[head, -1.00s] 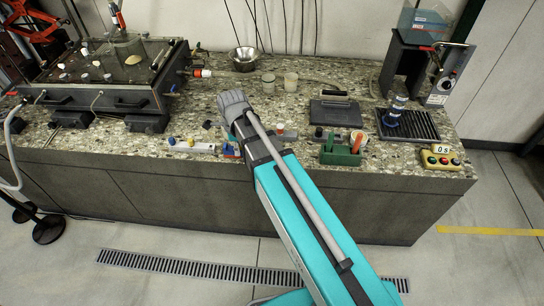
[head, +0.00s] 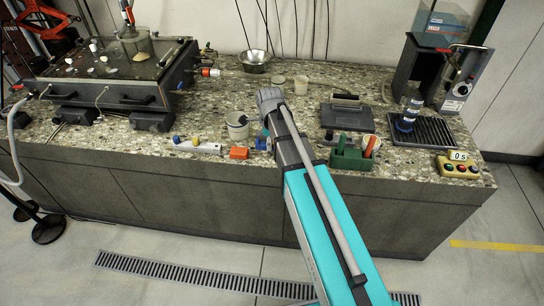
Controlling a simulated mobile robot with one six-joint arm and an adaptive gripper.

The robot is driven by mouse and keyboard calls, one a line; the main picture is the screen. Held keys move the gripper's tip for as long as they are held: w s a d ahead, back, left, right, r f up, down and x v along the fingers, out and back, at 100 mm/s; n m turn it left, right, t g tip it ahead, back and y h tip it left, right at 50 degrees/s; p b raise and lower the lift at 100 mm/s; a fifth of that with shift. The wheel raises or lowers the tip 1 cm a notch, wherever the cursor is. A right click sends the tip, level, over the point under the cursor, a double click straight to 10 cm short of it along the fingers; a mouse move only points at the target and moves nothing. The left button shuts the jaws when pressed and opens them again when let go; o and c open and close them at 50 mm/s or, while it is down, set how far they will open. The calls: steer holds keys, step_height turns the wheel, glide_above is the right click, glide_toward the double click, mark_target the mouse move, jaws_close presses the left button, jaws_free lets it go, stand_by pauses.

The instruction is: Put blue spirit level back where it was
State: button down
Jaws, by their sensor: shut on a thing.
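My arm reaches up from the lower right to the front of the stone counter, with its grey wrist above the worktop. A small blue and white piece, which looks like the end of the blue spirit level (head: 261,143), shows just left of the wrist. My gripper (head: 268,138) is mostly hidden behind my own arm and is shut on that piece. The rest of the level is hidden. An orange block (head: 238,153) lies on the counter just left of it. I cannot tell how high the level is above the counter (head: 200,105).
A white mug (head: 237,125) stands close left of my wrist. A pale rail with knobs (head: 195,146) lies further left. A green holder (head: 350,158) stands close right, with a dark case (head: 346,117) behind it. The yellow button box (head: 458,166) is far right.

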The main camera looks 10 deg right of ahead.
steer(key=shift+w+d+f+b, duration=0.3)
steer(key=shift+d+f+b, duration=0.15)
steer(key=shift+f, duration=0.2)
steer(key=shift+w+d+f+b, duration=0.3)
steer(key=shift+d+f+b, duration=0.15)
steer(key=shift+f, duration=0.15)
steer(key=shift+w+d+f+b, duration=0.15)
steer(key=shift+f+b, duration=0.2)
steer(key=shift+w+d+f+b, duration=0.15)
steer(key=shift+f+b, duration=1.5)
steer(key=shift+b, duration=0.05)
steer(key=shift+f, duration=0.15)
steer(key=shift+c, duration=2)
jaws_free()
steer(key=shift+r, duration=0.2)
